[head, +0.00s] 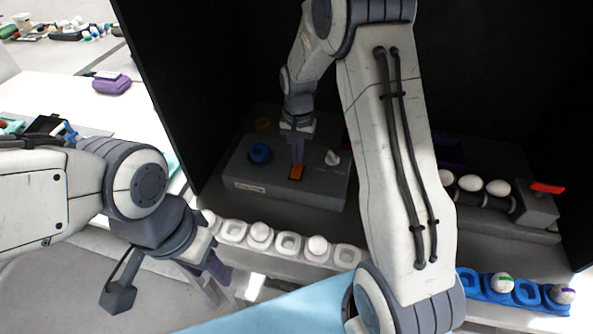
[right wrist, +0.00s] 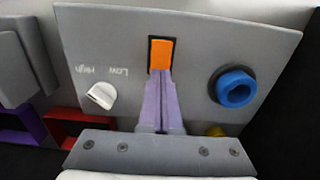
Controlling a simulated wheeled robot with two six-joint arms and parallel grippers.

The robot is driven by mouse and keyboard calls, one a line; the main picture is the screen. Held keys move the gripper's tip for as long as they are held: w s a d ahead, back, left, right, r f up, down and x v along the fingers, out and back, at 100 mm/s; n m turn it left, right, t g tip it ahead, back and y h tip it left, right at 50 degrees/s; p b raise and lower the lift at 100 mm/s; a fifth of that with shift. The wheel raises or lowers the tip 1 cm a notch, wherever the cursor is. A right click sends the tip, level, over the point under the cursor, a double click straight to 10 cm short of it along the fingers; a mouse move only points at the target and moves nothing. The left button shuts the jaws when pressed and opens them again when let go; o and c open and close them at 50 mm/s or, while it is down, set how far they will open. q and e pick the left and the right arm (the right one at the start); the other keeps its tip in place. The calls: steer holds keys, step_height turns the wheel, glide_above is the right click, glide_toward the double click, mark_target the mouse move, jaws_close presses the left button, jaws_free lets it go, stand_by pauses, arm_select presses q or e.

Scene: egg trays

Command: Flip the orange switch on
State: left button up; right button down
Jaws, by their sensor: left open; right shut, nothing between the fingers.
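The orange switch (head: 296,172) sits in a dark frame on a grey control box (head: 320,195) inside the black enclosure. In the right wrist view the orange switch (right wrist: 161,54) is at the top middle, between the blue ring-shaped knob and the white dial. My right gripper (head: 298,158) is shut and empty, with its purple fingertips (right wrist: 159,76) at the lower edge of the switch; I cannot tell whether they touch it. My left gripper (head: 222,285) is open and empty at the lower left, outside the enclosure and in front of the white egg tray.
The blue knob (head: 260,153) and white dial (head: 332,158) flank the switch. A white egg tray (head: 288,244) lies in front, with a blue tray (head: 525,293) to the right. Eggs (head: 470,183) rest on rollers at the right. The enclosure wall (head: 175,95) stands at the left.

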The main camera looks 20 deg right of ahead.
mark_target(298, 167)
steer(key=shift+f+b, duration=0.6)
steer(key=shift+f, duration=0.4)
stand_by(0.3)
steer(key=shift+r, duration=0.1)
step_height(298, 167, up, 7)
steer(key=p, duration=0.6)
stand_by(0.7)
